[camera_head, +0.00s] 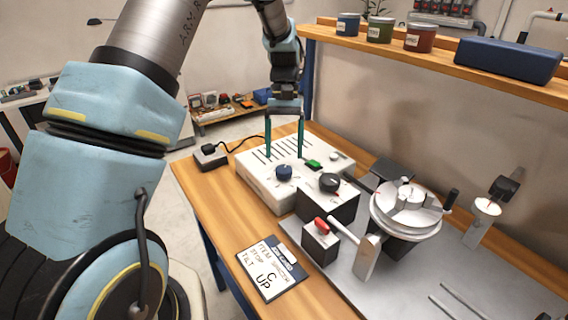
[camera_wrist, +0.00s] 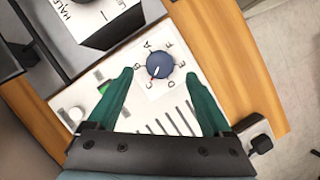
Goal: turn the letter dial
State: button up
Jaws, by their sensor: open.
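The letter dial (camera_head: 284,172) is a round blue knob on the white control box (camera_head: 256,184). In the wrist view, the blue dial (camera_wrist: 160,65) is ringed by the letters A to F. A small red mark shows on its lower left side, towards B and C; the exact letter is hard to tell. My gripper (camera_head: 284,155) is open and empty, its two green fingers pointing down over the box, behind the dial in the head view. In the wrist view, the fingertips of my gripper (camera_wrist: 160,75) lie left and right of the dial, apart from it.
A green button (camera_head: 313,164) is on the white box. A red-topped lever box and a round chuck stand to the right.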

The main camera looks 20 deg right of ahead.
jog(key=a+b+v, duration=0.1)
jog(key=v, duration=0.5)
jog(key=shift+d+r, duration=0.25)
jog(key=shift+d, duration=0.3)
jog(key=shift+w, duration=0.1)
notch_tip(320, 180, up, 7)
jog(key=p, duration=0.6)
